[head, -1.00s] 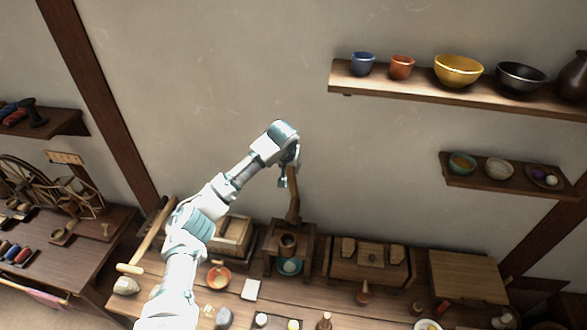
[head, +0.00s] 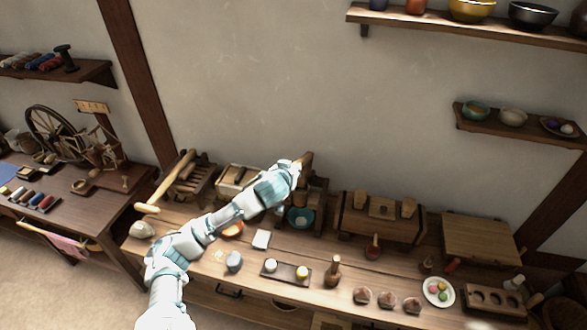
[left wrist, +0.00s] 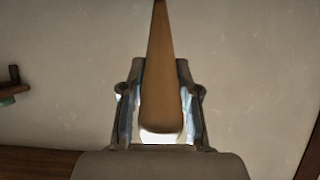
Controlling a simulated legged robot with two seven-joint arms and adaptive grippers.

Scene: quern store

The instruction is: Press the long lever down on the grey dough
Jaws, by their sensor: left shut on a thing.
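The wooden press (head: 318,190) stands at the back of the table, partly hidden behind my left arm. Its long wooden lever (head: 307,158) shows only in part at my left gripper (head: 300,166). In the left wrist view the brown lever (left wrist: 162,75) runs up between the two fingers of my left gripper (left wrist: 161,112), which is shut on it. A teal bowl (head: 300,218) stands under the press. No dough shows in the press. A grey lump (head: 234,261) lies on the table in front; I cannot tell what it is. My right gripper is not in view.
A wooden chest (head: 380,222) stands right of the press. The wall is close behind.

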